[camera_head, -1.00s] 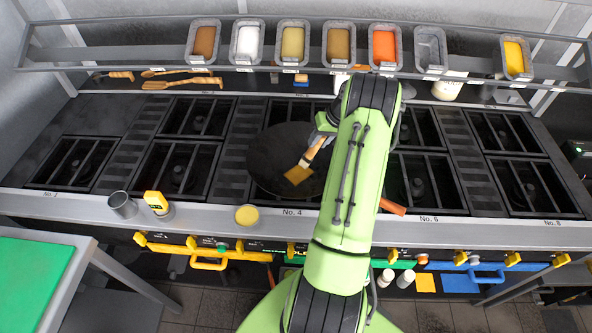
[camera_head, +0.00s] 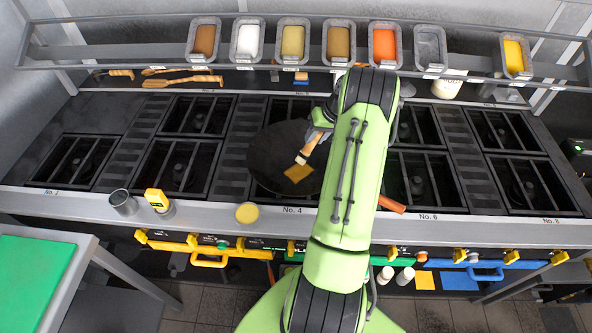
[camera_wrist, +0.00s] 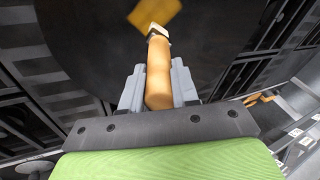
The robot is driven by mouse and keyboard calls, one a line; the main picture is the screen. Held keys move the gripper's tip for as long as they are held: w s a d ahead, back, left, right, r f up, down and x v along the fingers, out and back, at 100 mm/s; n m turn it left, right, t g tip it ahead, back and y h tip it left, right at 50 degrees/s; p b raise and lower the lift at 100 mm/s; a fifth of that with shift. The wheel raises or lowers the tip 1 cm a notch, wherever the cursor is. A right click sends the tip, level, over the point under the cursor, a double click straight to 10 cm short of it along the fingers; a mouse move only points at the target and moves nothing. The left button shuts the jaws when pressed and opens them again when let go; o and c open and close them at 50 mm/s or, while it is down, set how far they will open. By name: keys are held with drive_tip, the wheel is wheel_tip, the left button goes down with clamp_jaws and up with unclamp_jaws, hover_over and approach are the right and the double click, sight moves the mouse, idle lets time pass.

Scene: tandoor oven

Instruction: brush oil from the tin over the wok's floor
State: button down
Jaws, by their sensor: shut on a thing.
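The dark wok (camera_head: 268,165) sits on the burner above the No. 4 label, partly hidden by my arm. My gripper (camera_wrist: 158,88) is shut on the wooden handle of a brush (camera_wrist: 158,70). The brush's yellow bristle end (camera_head: 299,173) is over the wok's floor in the head view. I cannot tell whether it touches. The bristles also show at the top of the wrist view (camera_wrist: 153,12). A small round tin with a yellow top (camera_head: 247,213) stands on the front ledge, left of the No. 4 label; it is likely the oil tin.
A grey metal cup (camera_head: 122,203) and a yellow-labelled container (camera_head: 157,201) stand left on the ledge. An orange handle (camera_head: 391,206) sticks out right of my arm. Several food pans (camera_head: 292,42) line the rack behind. Wooden tools (camera_head: 183,81) lie at back left.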

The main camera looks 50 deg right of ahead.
drive_tip(key=w+a, duration=0.1)
drive_tip(key=w+a+b, duration=0.1)
drive_tip(key=a, duration=0.1)
drive_tip(key=w+a, duration=0.1)
drive_tip(key=shift+a, duration=0.3)
drive_tip(key=shift+f+b, duration=0.15)
drive_tip(key=shift+b, duration=0.15)
drive_tip(key=shift+f+b, duration=0.45)
drive_tip(key=shift+f, duration=0.1)
drive_tip(key=shift+s+d+r+p, duration=0.1)
drive_tip(key=shift+d+p, duration=0.25)
drive_tip(key=shift+d, duration=0.15)
drive_tip(key=shift+s+d+r+p, duration=0.1)
drive_tip(key=shift+d+p, duration=0.2)
drive_tip(key=shift+d, duration=0.2)
drive_tip(key=shift+d+f, duration=0.1)
drive_tip(key=shift+d, duration=0.25)
drive_tip(key=shift+a, duration=0.15)
